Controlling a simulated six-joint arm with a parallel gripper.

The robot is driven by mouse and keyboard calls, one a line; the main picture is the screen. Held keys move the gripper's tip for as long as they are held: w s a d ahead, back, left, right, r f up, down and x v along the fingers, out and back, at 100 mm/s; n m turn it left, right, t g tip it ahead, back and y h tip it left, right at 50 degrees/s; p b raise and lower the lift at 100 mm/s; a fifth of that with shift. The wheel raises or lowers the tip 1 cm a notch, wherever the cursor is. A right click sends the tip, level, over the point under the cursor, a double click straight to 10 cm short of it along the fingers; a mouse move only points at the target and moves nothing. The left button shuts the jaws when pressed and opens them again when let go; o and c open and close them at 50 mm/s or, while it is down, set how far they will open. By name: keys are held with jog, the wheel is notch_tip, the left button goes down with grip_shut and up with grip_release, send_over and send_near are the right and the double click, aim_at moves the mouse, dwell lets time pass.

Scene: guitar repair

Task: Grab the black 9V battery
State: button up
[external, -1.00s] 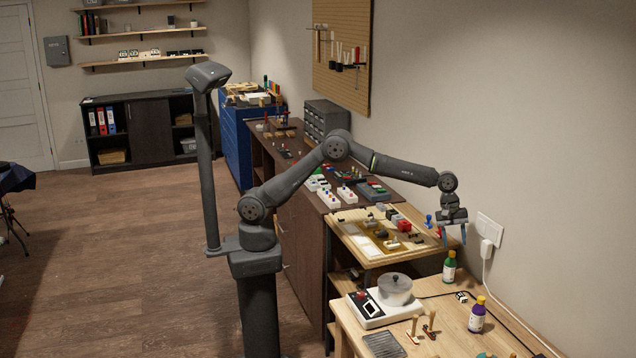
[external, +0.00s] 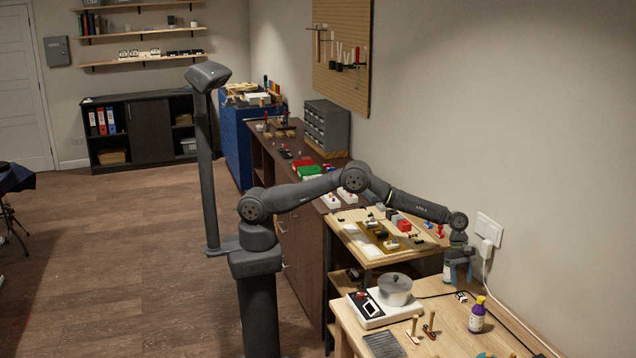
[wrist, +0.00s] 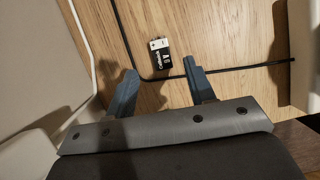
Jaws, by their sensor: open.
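The black 9V battery (wrist: 160,57) lies on the wooden bench top in the wrist view, its pale terminal end at the top and white lettering along its side. It also shows small in the external view (external: 462,296), below my gripper. My gripper (wrist: 158,77) is open and empty. Its two blue-grey fingers point toward the battery, one at the left and one at the right of it in the picture. The battery appears just beyond the fingertips, and no contact shows.
A black cable (wrist: 225,70) runs on the bench between the fingers, close to the battery. A green-labelled bottle (external: 448,270) is partly hidden behind my gripper. A purple bottle (external: 477,316) and a white device with a round pot (external: 372,309) stand nearby.

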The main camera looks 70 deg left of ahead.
aim_at(463, 296)
jog(key=shift+x, duration=2.95)
jog(key=c, duration=1.1)
